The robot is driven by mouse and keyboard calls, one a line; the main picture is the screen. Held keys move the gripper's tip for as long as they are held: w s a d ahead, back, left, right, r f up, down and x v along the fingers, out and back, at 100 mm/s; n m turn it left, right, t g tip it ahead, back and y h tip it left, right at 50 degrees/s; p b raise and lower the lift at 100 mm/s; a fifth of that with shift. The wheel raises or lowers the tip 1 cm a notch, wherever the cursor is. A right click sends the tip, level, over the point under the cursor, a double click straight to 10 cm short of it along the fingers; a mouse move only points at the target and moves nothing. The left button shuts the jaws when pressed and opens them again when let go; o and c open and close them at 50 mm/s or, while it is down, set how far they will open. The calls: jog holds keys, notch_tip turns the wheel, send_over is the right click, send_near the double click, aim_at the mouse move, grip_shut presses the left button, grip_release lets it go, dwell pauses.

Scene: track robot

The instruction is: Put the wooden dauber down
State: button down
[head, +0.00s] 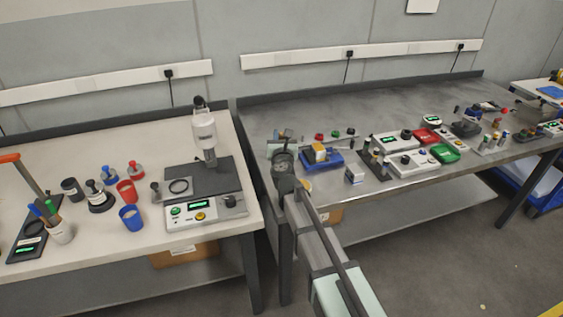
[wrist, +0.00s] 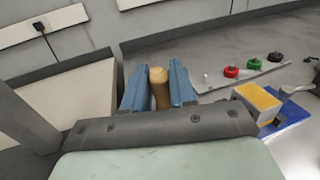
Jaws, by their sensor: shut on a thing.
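The wooden dauber (wrist: 159,88) shows in the wrist view as a tan, rounded handle standing between the two blue fingers of my gripper (wrist: 158,86). The gripper is shut on it. The dauber's lower end is hidden behind the dark gripper body. In the head view my gripper (head: 283,160) is over the near left corner of the grey metal bench (head: 390,100). I cannot make out the dauber clearly there, or tell whether it touches the bench.
A blue tray (head: 323,163) with a yellow-topped block is just right of my gripper. A plate with red, green and black knobs (wrist: 240,70) lies behind it. Control boxes (head: 413,162) stand further right. A white bench (head: 105,240) is left, across a narrow gap.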

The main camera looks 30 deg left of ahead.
jog(key=shift+f, duration=4.3)
jog(key=shift+f, duration=0.1)
jog(key=c, duration=0.9)
grip_release()
jog(key=shift+s+d, duration=0.15)
jog(key=shift+s, duration=0.1)
jog(key=v, duration=1.1)
jog(key=shift+s+d, duration=0.15)
jog(key=shift+s, duration=0.1)
jog(key=shift+w, duration=0.1)
